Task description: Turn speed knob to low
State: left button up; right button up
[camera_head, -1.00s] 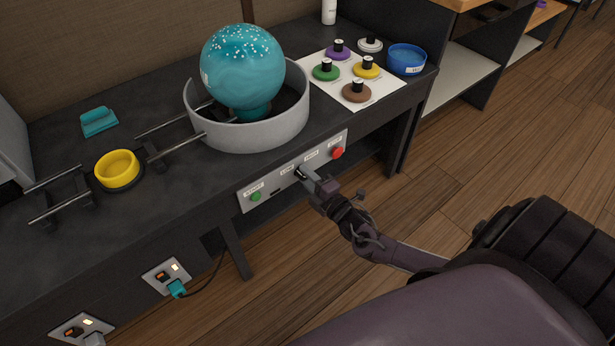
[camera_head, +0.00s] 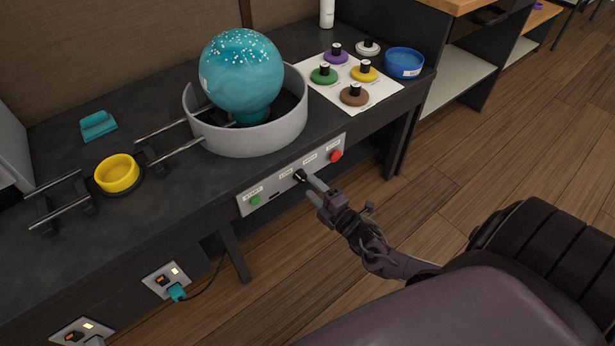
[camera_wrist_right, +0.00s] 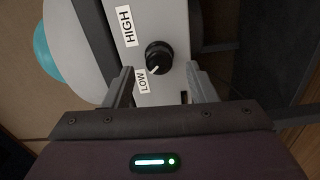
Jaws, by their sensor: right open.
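The speed knob (camera_wrist_right: 159,57) is a round black dial on the pale control panel (camera_head: 270,192), between the HIGH label (camera_wrist_right: 128,25) and the LOW label (camera_wrist_right: 142,80) in the right wrist view. Its white pointer line points toward LOW. In the head view the knob (camera_head: 299,176) is a small dark spot in front of the gripper. My right gripper (camera_head: 311,188) is open and empty; in the right wrist view its fingers (camera_wrist_right: 160,78) stand apart on either side of the knob, with visible gaps. My left gripper is not in view.
The panel also has a green start button (camera_head: 255,199) and a red button (camera_head: 336,155). Above it on the dark bench (camera_head: 150,215) stands a grey ring (camera_head: 255,140) with a teal ball (camera_head: 242,75). Open floor lies right of the bench.

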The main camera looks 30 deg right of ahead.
jog(key=s, duration=0.4)
jog(key=shift+d, duration=0.15)
dwell(0.4)
